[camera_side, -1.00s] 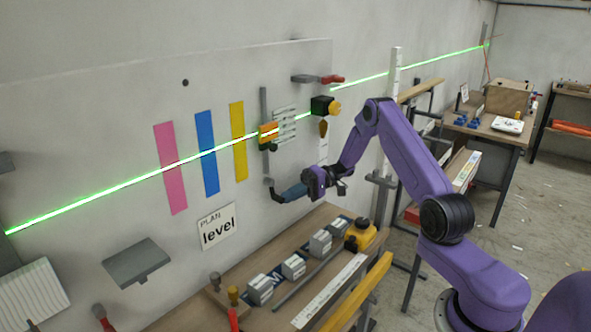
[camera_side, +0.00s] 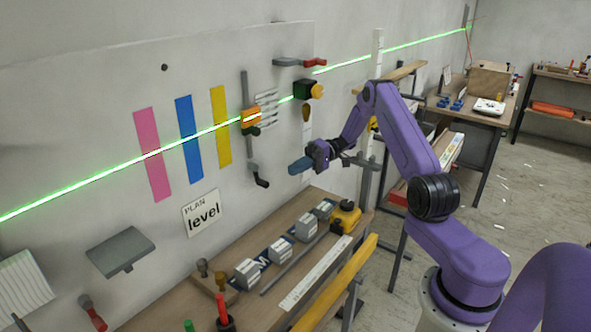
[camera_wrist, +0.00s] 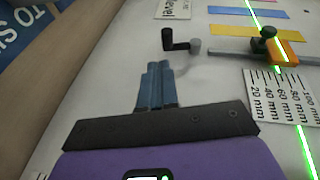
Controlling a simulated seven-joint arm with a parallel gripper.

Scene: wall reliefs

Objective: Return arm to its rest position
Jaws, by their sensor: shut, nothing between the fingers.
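My gripper (camera_side: 291,168) is in front of the wall panel, above the back of the workbench. Its two blue fingers are pressed together with nothing between them; they show in the wrist view (camera_wrist: 157,86) as well. A dark crank handle (camera_side: 260,177) on the panel is just left of the fingertips, with a visible gap. In the wrist view the crank (camera_wrist: 180,43) lies beyond the fingertips, also apart from them. My arm is bent, with its forearm reaching toward the wall.
A vertical rod carries an orange slider (camera_side: 250,119) on the green laser line. A green-black laser box (camera_side: 306,90) and a shelf bracket (camera_side: 296,62) stick out from the panel. The workbench (camera_side: 190,306) below holds grey blocks (camera_side: 280,249) and a yellow tool (camera_side: 345,216).

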